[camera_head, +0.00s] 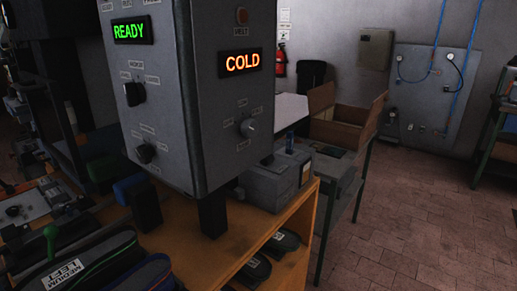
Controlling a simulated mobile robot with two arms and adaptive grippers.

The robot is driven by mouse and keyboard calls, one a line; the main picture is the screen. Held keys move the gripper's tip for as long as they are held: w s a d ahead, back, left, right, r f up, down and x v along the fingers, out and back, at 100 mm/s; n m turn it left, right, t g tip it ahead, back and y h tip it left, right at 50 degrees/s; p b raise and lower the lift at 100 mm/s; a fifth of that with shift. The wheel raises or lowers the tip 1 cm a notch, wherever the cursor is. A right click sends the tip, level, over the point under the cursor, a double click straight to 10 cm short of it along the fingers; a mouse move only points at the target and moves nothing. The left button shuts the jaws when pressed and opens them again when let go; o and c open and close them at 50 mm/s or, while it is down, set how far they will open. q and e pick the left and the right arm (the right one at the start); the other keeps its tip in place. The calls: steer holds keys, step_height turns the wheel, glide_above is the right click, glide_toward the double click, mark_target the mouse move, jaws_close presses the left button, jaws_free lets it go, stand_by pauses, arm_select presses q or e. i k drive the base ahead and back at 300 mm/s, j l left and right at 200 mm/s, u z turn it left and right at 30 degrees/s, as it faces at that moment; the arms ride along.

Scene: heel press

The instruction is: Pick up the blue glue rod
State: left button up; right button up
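A small upright blue piece (290,142), which looks like the blue glue rod, stands at the top of a grey box (268,187). The box is on the wooden bench, to the right of the control cabinet. The piece is small, and its lower end is hard to make out. Neither of my grippers is in view.
A grey control cabinet (180,107) showing READY and COLD fills the left middle. Green, blue and black blocks (127,188) stand left of its post. An open cardboard box (338,130) is behind. Brick floor at right is clear.

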mark_target(290, 134)
steer(key=i+l+u, duration=0.25)
steer(key=l+u, duration=0.2)
steer(key=l, duration=0.15)
steer(key=i+l+u, duration=0.25)
steer(key=l+u, duration=0.25)
steer(key=l, duration=0.2)
